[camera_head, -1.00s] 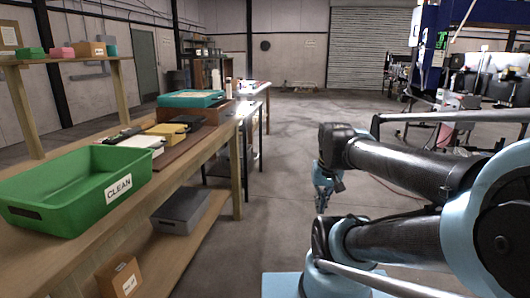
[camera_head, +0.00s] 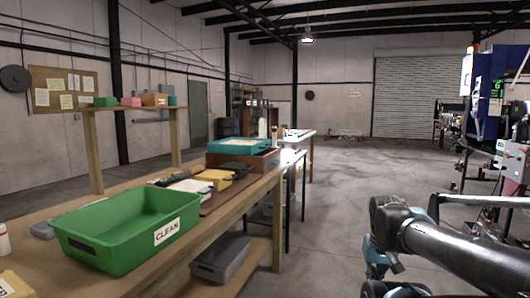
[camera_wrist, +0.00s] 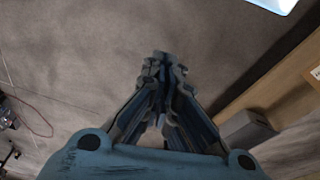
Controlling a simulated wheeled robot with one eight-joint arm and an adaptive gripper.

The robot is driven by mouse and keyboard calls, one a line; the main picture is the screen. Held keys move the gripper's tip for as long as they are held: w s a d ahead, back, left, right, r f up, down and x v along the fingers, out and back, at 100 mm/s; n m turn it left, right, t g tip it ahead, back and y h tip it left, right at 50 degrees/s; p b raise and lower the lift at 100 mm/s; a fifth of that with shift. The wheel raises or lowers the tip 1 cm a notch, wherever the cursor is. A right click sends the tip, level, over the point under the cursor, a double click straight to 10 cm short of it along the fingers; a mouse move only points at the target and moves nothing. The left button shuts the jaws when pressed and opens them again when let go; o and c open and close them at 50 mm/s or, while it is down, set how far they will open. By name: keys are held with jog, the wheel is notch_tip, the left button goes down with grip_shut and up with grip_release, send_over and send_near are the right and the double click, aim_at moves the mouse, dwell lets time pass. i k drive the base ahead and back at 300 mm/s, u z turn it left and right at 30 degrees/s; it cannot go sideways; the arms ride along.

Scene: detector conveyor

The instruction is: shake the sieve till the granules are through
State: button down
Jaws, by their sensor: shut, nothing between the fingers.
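A shallow teal frame (camera_head: 238,146), perhaps the sieve, sits on a brown wooden box (camera_head: 262,161) at the far end of the bench. I cannot see its mesh or any granules. My gripper (camera_wrist: 163,60) is shut and empty in the wrist view, with the concrete floor beneath it. In the head view my arm is at the lower right, out over the floor beside the bench and well away from the teal frame. The gripper's fingertips are hard to make out there.
A green bin marked CLEAN (camera_head: 125,250) stands at the near bench edge. Yellow (camera_head: 222,178) and white blocks lie beyond it. A grey bin (camera_head: 220,258) is on the lower shelf. A raised shelf (camera_head: 135,108) holds small boxes. The aisle floor (camera_head: 370,180) is clear.

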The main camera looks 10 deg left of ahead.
aim_at(237, 146)
jog(key=z, duration=0.05)
jog(key=k, duration=0.65)
jog(key=z, duration=0.1)
jog(key=i, duration=1.6)
jog(key=u, duration=0.45)
